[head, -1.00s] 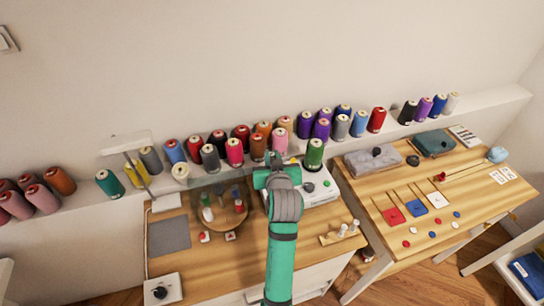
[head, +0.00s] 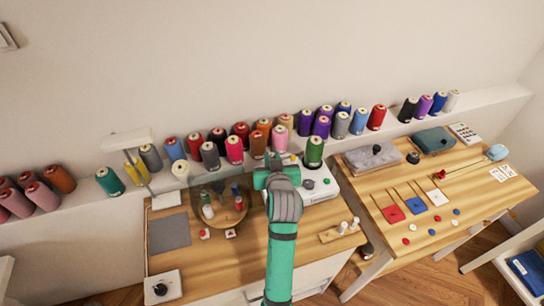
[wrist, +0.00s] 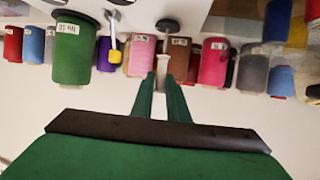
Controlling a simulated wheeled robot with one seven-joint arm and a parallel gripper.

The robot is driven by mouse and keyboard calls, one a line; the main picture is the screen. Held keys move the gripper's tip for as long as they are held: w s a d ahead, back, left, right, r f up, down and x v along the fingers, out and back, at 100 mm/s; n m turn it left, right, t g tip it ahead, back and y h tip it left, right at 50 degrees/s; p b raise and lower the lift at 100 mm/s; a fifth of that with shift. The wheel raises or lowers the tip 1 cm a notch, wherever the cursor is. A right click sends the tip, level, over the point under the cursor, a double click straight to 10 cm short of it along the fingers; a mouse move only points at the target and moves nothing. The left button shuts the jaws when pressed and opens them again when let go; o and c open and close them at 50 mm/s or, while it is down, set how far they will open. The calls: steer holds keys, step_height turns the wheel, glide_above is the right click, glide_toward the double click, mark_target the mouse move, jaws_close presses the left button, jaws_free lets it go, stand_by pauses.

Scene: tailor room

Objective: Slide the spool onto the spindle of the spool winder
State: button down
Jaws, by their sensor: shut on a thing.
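My gripper's fingers (wrist: 164,88) are shut on a small pale spool (wrist: 162,68) in the wrist view. In the head view, my gripper (head: 272,168) is over the left part of the white spool winder (head: 322,190), and my arm hides the fingertips and the spool. The winder's white body also shows at the top of the wrist view (wrist: 215,8). A dark round part on a short stem (wrist: 168,25) is beyond the fingertips there. I cannot tell whether it is the spindle, or whether the spool touches anything.
A green thread cone (head: 314,152) stands at the winder's back; it looms left in the wrist view (wrist: 72,50). A yellow-tipped lever (wrist: 115,48) is beside it. Several thread cones line the shelf behind.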

steer(key=shift+f, duration=1.05)
steer(key=shift+f, duration=0.7)
steer(key=c, duration=1.6)
jaws_free()
steer(key=shift+c, duration=0.2)
steer(key=shift+s, duration=0.1)
